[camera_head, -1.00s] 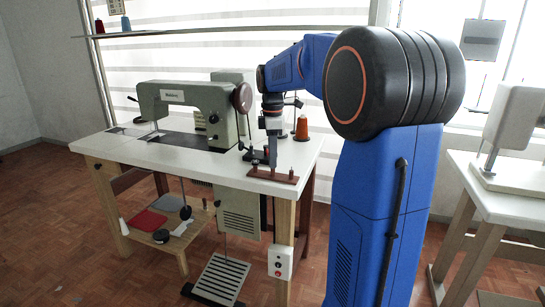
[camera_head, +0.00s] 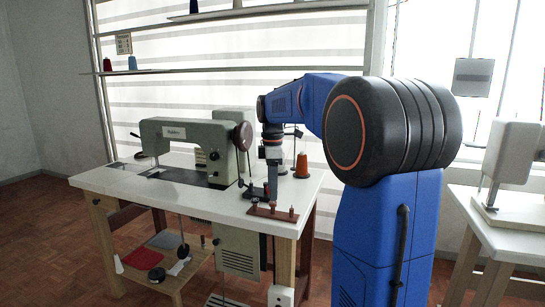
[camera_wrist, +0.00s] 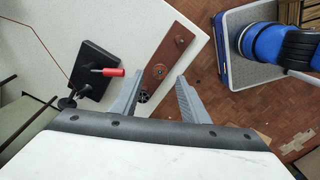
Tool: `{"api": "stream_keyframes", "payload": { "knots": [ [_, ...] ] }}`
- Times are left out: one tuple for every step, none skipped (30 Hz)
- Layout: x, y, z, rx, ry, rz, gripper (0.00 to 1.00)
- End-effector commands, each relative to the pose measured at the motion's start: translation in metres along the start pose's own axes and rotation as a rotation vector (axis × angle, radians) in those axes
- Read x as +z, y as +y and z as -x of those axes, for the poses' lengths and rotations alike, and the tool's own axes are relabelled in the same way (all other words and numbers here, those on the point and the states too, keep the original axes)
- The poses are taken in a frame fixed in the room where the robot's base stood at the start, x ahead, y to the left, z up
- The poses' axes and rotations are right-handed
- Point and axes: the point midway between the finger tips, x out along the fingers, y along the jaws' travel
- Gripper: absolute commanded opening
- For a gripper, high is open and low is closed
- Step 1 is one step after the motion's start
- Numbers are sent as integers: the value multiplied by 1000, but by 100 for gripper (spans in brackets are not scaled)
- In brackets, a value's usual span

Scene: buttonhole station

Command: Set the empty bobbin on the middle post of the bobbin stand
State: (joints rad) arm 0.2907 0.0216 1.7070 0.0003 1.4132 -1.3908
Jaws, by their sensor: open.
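The bobbin stand (camera_head: 285,214) is a reddish-brown bar with short posts near the table's front right corner; it also shows in the wrist view (camera_wrist: 179,42). My gripper (camera_wrist: 160,75) is open over the stand, its fingers spread on either side of the bar. A small copper-brown round piece (camera_wrist: 158,72) sits around the bar's middle, between the fingertips; I cannot tell whether it is the empty bobbin. A dark round piece with pale holes (camera_wrist: 143,96) sits on the bar closer to the palm. In the head view my gripper (camera_head: 272,197) hides part of the stand.
The grey-green sewing machine (camera_head: 185,145) is further left on the white table (camera_head: 215,202). An orange thread cone (camera_head: 301,166) stands behind the gripper. The table right of the stand is clear.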

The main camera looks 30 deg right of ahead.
Motion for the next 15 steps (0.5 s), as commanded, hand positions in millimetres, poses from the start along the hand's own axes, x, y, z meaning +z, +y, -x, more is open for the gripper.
{"api": "stream_keyframes", "payload": {
  "knots": [
    [0,1,11,3,1,0,41],
    [0,1,17,4,1,0,41],
    [0,1,26,3,1,0,41],
    [0,1,31,3,1,0,41],
    [0,1,38,4,1,0,41],
    [0,1,45,3,1,0,41],
    [0,1,52,3,1,0,41],
    [0,1,58,3,0,0,41],
    [0,1,65,3,1,0,41],
    [0,1,72,3,0,0,41],
    [0,1,77,3,1,0,41],
    [0,1,85,3,0,0,41],
    [0,1,91,2,0,0,41],
    [0,1,97,3,1,0,41],
    [0,1,103,2,0,0,41]
  ]
}}
